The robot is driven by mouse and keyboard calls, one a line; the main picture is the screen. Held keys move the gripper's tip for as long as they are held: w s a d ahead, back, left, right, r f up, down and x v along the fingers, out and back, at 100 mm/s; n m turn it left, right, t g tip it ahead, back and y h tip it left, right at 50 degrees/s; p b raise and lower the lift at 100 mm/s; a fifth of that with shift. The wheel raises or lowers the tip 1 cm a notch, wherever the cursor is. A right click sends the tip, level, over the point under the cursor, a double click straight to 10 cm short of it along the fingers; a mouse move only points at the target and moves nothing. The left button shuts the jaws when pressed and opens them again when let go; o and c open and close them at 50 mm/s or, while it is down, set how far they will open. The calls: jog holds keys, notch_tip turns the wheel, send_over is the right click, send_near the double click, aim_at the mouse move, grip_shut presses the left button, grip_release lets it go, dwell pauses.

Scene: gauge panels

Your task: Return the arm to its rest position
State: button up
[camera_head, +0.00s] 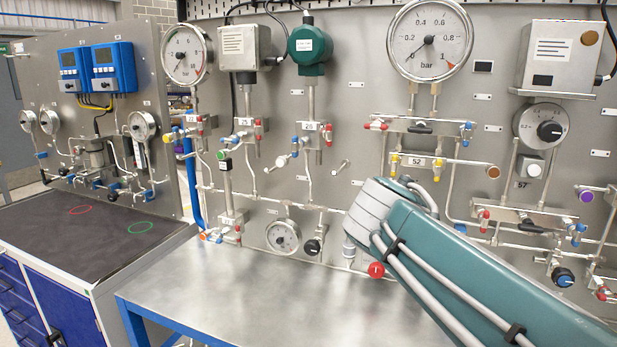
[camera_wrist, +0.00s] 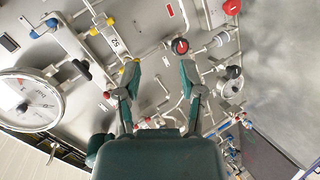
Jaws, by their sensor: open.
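My gripper (camera_wrist: 160,70) shows in the wrist view with its two green fingers spread apart. Nothing is between the fingers, and the gauge panel lies beyond them. A red-and-black knob (camera_wrist: 180,46) appears beyond the fingertips, a little right of the gap. In the head view my green arm reaches in from the lower right, in front of the panel (camera_head: 355,120). My gripper is hidden in that view.
A metal table (camera_head: 250,290) stands below the panel, and its visible top is clear. A large gauge (camera_head: 430,40), valves and pipes project from the panel near my arm. A dark-topped blue cabinet (camera_head: 85,245) stands at left.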

jog(key=s+a+f+m+g+y, duration=0.1)
jog(key=s+f+m+g+y, duration=0.5)
jog(key=s+f, duration=1.3)
jog(key=shift+s+a+f+m, duration=0.35)
jog(key=shift+s+f+m, duration=0.05)
jog(key=shift+s+m, duration=0.8)
jog(key=shift+o, duration=0.3)
jog(key=shift+w, duration=0.1)
